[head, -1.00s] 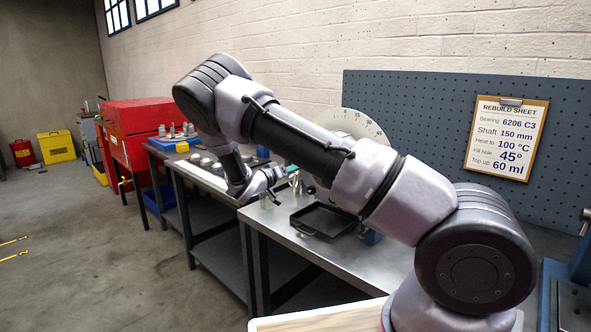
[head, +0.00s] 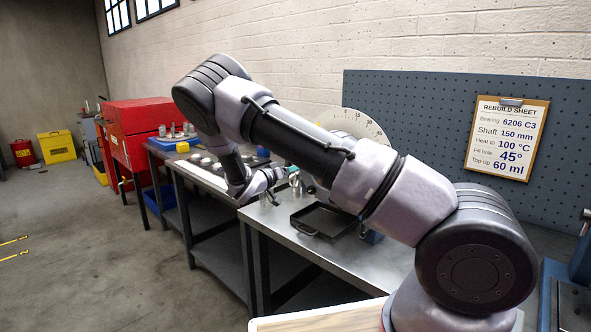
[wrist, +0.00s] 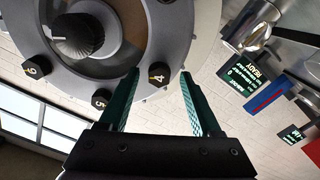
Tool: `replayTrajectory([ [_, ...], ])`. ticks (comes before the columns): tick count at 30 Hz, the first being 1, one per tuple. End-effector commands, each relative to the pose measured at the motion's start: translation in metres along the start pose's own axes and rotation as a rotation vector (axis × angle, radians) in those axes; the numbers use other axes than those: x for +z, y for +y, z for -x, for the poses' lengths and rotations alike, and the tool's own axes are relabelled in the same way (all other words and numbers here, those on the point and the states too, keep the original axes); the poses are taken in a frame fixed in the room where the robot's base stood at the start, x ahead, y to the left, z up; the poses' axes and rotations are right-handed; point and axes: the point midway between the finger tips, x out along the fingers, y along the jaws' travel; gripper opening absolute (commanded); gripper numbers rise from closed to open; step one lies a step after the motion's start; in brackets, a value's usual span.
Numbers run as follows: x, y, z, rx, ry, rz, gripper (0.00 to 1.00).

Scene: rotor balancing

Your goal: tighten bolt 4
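Bolt 4 (wrist: 157,74) is a dark hex head marked with a yellow 4, on the rim of a round grey metal rotor face (wrist: 176,30) in the wrist view. My gripper (wrist: 160,80) is open. Its two green-lined fingers stand apart, left and right of bolt 4 in the picture, without visibly touching it. I cannot tell whether the fingertips reach the bolt's depth. Bolt 5 (wrist: 101,98) is just outside the left finger, and bolt 6 (wrist: 35,68) is farther left. In the head view my gripper is small over the bench, and bolt 4 cannot be made out.
A dark ribbed knob (wrist: 76,36) sits at the rotor's centre. Devices with lit displays (wrist: 245,80) are at the right of the wrist view. In the head view a black tray (head: 322,221) lies on the metal bench (head: 290,237), with a graduated dial (head: 352,124) behind.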

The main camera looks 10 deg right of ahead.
Motion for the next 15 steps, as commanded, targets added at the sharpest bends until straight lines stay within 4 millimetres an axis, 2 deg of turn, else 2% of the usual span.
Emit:
replayTrajectory([
  [8,0.0,0.0,0.005,-0.001,0.001,0.001,0.65],
  [11,0.0,0.0,0.018,-0.001,0.001,-0.001,0.65],
  [15,-0.001,-0.001,0.047,-0.003,0.002,0.0,0.65],
])
